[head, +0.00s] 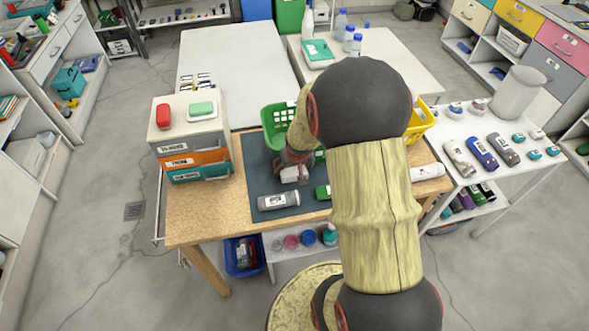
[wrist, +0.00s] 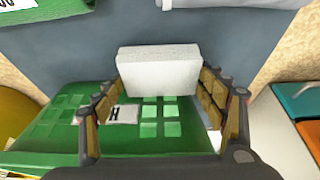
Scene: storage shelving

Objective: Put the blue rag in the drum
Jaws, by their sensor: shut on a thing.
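My gripper (wrist: 160,78) is shut on a white block (wrist: 158,68), with a finger on each side of it. In the head view the block (head: 292,175) is over the dark mat, in front of the green basket (head: 274,124). I cannot make out a blue rag for certain; a blue, roll-like item with a pale label (head: 481,152) lies on the right-hand table, between a beige one and a grey one. A pale grey cylindrical container (head: 518,93), possibly the drum, stands at the back of that table. My arm hides part of the workbench.
A grey labelled item (head: 278,201) and a green one (head: 322,192) lie on the mat (head: 257,170). A drawer unit (head: 190,140) stands at the workbench's left, a yellow basket (head: 421,120) at its right. The white table behind (head: 235,60) is mostly clear.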

